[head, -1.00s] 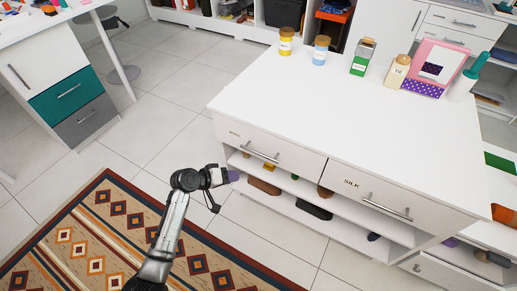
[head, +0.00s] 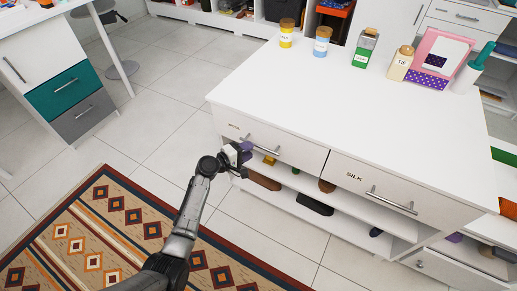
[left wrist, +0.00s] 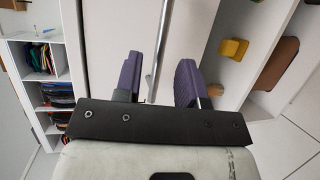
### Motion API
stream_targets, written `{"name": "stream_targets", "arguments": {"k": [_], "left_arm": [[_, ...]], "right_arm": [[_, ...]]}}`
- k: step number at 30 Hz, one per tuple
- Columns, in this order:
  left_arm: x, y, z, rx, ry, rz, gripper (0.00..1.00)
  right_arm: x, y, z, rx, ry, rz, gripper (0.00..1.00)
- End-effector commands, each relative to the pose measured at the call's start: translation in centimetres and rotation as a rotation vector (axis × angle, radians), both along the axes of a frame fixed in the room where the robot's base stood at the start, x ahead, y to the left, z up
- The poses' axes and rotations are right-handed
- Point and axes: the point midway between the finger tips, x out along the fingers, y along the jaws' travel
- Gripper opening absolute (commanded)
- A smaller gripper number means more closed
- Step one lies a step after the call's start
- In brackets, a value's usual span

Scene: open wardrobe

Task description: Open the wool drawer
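The wool drawer (head: 296,152) is the left drawer of the white island cabinet, and its front looks flush. Its small label (head: 234,126) is hard to read. Its metal bar handle (head: 262,146) is partly hidden by my left gripper (head: 246,152) at its left end. In the left wrist view the handle (left wrist: 160,45) runs between the two purple finger pads of my left gripper (left wrist: 160,82). The fingers are open, with a gap on each side of the bar. My right gripper is not in view.
The silk drawer (head: 400,190) is to the right and looks shut. Open shelves below hold several items, including a black case (head: 314,204). Jars and boxes stand on the cabinet top (head: 330,100). A patterned rug (head: 110,235) and clear floor lie to the left.

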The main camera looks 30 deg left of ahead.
Motion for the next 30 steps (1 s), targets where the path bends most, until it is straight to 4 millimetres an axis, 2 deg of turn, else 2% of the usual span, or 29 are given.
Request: {"name": "stream_targets", "arguments": {"k": [3,9,15,25,30], "left_arm": [[1.9,-0.7,-0.6,-0.001,-0.002,0.0,0.37],[4.0,-1.5,-0.9,0.001,0.0,0.0,0.37],[4.9,-1.9,-1.0,0.002,0.0,-0.001,0.37],[5.0,-1.9,-1.0,0.002,0.0,0.0,0.37],[5.0,-1.9,-1.0,0.002,0.0,0.0,0.21]], "right_arm": [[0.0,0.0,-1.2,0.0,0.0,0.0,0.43],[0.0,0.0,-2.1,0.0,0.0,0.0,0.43],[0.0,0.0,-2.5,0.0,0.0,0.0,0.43],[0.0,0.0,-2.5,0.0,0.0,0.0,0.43],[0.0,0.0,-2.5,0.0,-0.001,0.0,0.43]]}}
